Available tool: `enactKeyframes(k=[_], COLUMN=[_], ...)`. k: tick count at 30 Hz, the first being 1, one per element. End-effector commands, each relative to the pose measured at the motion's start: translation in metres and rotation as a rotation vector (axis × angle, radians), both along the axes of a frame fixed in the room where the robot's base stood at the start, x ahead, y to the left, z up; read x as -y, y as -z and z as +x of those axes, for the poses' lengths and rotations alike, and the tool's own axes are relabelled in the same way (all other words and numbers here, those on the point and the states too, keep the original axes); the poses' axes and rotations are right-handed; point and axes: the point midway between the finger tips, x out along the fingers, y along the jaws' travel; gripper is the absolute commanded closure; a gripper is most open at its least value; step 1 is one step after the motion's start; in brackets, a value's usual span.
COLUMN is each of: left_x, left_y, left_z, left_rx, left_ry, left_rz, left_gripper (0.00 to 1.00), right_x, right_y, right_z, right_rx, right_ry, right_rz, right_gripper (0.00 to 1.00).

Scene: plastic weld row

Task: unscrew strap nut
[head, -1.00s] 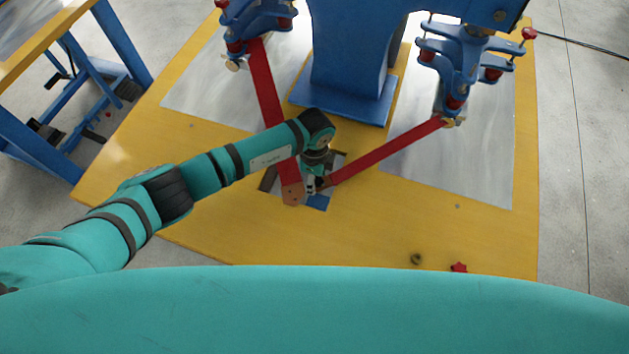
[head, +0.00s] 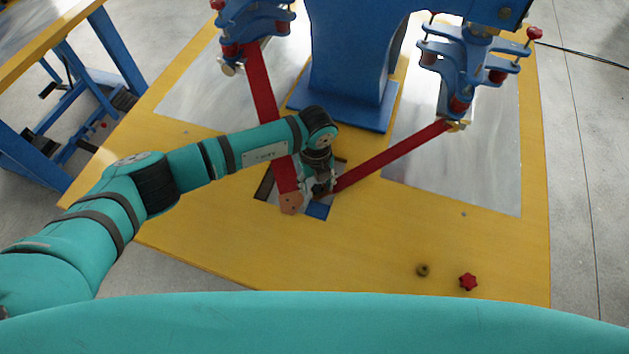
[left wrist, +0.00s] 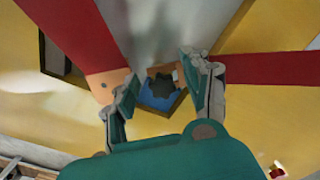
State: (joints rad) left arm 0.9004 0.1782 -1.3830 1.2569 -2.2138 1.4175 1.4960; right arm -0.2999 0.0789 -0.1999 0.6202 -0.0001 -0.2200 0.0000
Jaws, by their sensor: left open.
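Two red straps, a left one (head: 262,90) and a right one (head: 390,155), run down from the blue clamps and converge near a blue patch (head: 317,210). My left gripper (head: 319,189) is over this meeting point, pointing down. In the left wrist view my left gripper (left wrist: 160,80) is open, with its fingers on either side of a dark, star-edged piece (left wrist: 163,87), which may be the strap nut. It lies in front of a brown strap end and the blue patch (left wrist: 158,98). Contact with the fingers cannot be told. My right gripper is out of view.
A small brass-coloured nut (head: 422,270) and a red star knob (head: 468,282) lie on the yellow table (head: 380,235) at the front right. A blue machine column (head: 350,75) stands behind. The table's front middle is clear.

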Motion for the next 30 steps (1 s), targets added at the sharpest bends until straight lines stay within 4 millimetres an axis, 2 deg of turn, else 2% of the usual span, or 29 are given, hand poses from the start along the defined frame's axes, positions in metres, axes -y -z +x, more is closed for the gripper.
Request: enactKeyframes(k=[2, 12, 17, 30], left_x=[0.000, -0.001, -0.001, -0.002], left_y=[0.000, 0.000, -0.002, -0.006], left_z=[0.000, 0.000, 0.000, -0.010], left_rx=[0.001, 0.001, 0.000, -0.005], left_ry=[-0.001, -0.003, -0.061, -0.834], left_rz=[0.000, 0.000, 0.001, 0.001], left_gripper=[0.54, 0.98, 1.00, 1.00], right_x=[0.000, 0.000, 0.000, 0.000], right_y=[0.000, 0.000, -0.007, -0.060], right_z=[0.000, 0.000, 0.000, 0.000], right_rx=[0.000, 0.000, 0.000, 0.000], right_ry=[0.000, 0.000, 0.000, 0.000], right_rz=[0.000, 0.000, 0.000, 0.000], right_gripper=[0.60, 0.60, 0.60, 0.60])
